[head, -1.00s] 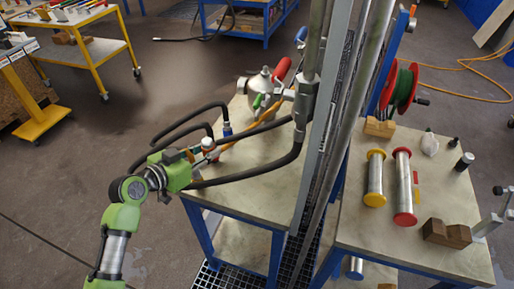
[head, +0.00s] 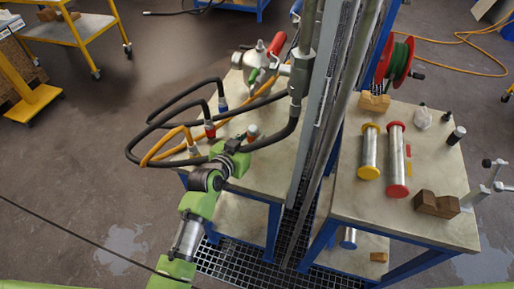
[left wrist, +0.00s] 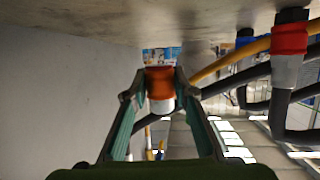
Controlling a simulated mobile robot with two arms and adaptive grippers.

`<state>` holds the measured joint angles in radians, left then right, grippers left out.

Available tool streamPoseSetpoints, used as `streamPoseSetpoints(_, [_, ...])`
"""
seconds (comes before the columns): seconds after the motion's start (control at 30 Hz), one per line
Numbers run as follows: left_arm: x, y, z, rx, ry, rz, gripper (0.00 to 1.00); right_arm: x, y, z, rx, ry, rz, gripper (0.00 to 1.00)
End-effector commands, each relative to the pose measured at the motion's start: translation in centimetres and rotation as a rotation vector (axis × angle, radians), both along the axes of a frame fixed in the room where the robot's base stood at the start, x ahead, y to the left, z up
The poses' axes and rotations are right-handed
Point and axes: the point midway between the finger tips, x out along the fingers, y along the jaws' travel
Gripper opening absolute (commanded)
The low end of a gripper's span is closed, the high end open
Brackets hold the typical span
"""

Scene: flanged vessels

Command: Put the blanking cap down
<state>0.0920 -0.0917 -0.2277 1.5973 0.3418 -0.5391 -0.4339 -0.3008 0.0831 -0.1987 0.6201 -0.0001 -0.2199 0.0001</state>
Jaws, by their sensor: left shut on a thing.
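The blanking cap (left wrist: 160,88) is a small orange-red and white piece between my left fingertips in the left wrist view. The gripper is shut on the cap, with one finger on each side. In the left wrist view the pale bench surface lies along the top and left of the picture. I cannot tell whether the cap touches it. My right gripper is not in view.
Black and orange hoses with a red-collared end (head: 209,129) and a blue-collared end (head: 222,104) stand close by on the left. A metal vessel (head: 258,62) is behind. Steel posts (head: 318,120) rise to the right. The right bench (head: 375,205) carries two flanged tubes and wooden blocks.

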Motion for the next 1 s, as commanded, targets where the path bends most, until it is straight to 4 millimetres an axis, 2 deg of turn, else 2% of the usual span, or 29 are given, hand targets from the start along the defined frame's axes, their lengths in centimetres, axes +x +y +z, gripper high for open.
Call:
streamPoseSetpoints(0.3, [-1.4, -1.8, -2.6, -0.001, 0.001, -0.001, 0.00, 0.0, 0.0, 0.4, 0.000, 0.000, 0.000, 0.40])
streamPoseSetpoints(0.5, [-1.3, -1.6, -5.1, 0.001, -0.003, 0.000, 0.00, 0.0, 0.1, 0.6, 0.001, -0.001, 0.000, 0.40])
streamPoseSetpoints(0.87, [-1.3, -1.6, -5.7, 0.001, -0.003, 0.002, 0.00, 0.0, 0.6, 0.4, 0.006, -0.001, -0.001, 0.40])
streamPoseSetpoints(0.9, [-1.3, -1.6, -5.8, 0.001, -0.001, 0.001, 0.28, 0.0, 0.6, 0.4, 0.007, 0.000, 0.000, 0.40])
streamPoseSetpoints(0.97, [-1.3, -1.6, -5.7, 0.001, -0.001, 0.001, 0.42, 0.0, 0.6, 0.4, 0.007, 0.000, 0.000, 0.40])
streamPoseSetpoints(1.0, [-1.3, -1.6, -5.7, 0.001, -0.001, 0.001, 0.42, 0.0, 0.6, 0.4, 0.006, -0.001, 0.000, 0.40])
